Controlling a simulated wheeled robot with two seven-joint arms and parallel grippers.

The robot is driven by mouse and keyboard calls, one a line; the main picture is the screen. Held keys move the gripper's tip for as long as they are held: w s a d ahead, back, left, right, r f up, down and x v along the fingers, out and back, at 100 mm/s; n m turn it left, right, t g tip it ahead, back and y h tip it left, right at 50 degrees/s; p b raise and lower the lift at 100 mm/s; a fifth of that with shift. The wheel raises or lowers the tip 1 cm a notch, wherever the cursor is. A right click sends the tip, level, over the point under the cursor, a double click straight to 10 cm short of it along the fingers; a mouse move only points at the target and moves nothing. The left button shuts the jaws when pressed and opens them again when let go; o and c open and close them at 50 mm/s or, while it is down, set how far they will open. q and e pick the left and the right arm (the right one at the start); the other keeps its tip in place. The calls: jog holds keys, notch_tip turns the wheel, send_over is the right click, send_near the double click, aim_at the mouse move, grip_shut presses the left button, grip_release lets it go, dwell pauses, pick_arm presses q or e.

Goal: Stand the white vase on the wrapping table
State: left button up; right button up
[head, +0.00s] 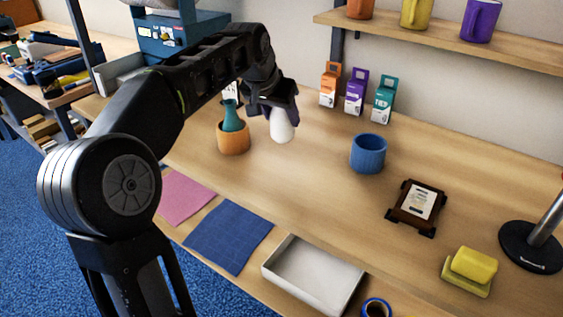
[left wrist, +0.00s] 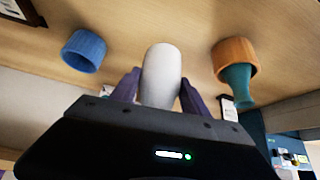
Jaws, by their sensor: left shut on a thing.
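The white vase (head: 282,127) is held in my left gripper (head: 281,110), above the wooden wrapping table (head: 300,195). In the left wrist view the white vase (left wrist: 162,75) sits between the two dark purple fingers of my left gripper (left wrist: 158,92), which are shut on it. Its upper part is hidden by the gripper in the head view. I cannot tell exactly how far its lower end is from the tabletop. My right gripper is not in view.
An orange pot (head: 233,141) holding a teal vase (head: 232,118) stands just left of the white vase. A blue pot (head: 368,153) stands to the right. Pink (head: 183,197) and blue cloths (head: 228,235) and a white tray (head: 312,276) lie in front. The table's middle is clear.

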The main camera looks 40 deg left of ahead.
aim_at(277, 140)
pick_arm(q)
notch_tip(277, 140, down, 5)
jog(key=shift+f+b, duration=0.2)
jog(key=shift+b, duration=0.15)
jog(key=shift+f, duration=0.1)
jog(key=shift+f, duration=1.8)
jog(key=shift+f+b, duration=0.15)
jog(key=shift+b, duration=0.2)
jog(key=o, duration=1.6)
jog(key=shift+s+r, duration=0.25)
jog(key=shift+r, duration=0.35)
jog(key=v, duration=1.1)
jog(key=shift+s+p, duration=0.1)
jog(key=shift+p, duration=0.3)
